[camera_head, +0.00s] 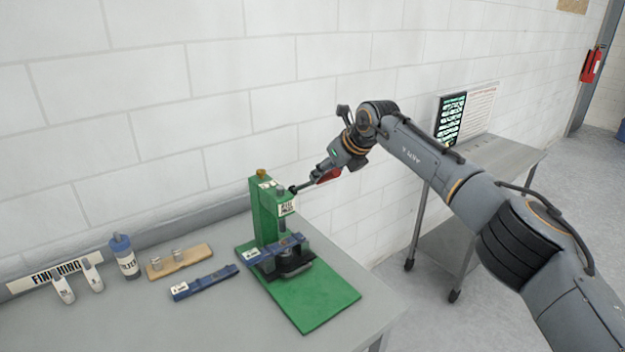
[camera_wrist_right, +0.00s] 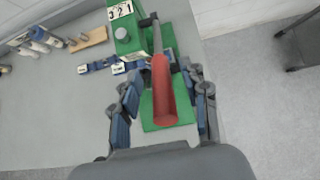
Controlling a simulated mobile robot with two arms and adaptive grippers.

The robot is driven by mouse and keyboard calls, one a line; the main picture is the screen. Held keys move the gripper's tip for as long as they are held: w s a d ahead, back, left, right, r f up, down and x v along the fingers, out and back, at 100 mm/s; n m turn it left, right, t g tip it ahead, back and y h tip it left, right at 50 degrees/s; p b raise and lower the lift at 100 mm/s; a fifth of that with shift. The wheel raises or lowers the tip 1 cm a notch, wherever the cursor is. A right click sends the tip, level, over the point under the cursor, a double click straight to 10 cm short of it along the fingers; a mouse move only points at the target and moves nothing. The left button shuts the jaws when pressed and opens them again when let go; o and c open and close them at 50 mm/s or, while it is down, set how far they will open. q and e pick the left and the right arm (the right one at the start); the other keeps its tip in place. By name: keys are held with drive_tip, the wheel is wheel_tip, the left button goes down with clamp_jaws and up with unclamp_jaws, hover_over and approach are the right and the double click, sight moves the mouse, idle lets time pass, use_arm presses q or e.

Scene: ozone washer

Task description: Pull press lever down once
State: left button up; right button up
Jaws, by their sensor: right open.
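The green press (camera_head: 266,215) stands on a grey table by the wall. Its lever (camera_head: 326,175) has a dark shaft and a red handle, and it sticks out to the right, angled slightly upward. My right gripper (camera_head: 332,168) is at the handle's outer end. In the right wrist view, the red handle (camera_wrist_right: 162,95) lies between the two fingers of the open right gripper (camera_wrist_right: 163,80), with gaps on both sides. The press also shows in the right wrist view (camera_wrist_right: 128,38). A blue-and-black piece (camera_head: 280,252) sits under the press head. My left gripper is not in view.
A second grey table (camera_head: 500,155) is at the right. The table front is clear.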

sight(339, 170)
drive_tip(key=b+v, duration=0.1)
drive_tip(key=v, duration=0.2)
drive_tip(key=shift+s+d+r, duration=0.15)
drive_tip(key=shift+s+d, duration=0.1)
drive_tip(key=shift+b+v, duration=0.45)
drive_tip(key=shift+v, duration=0.9)
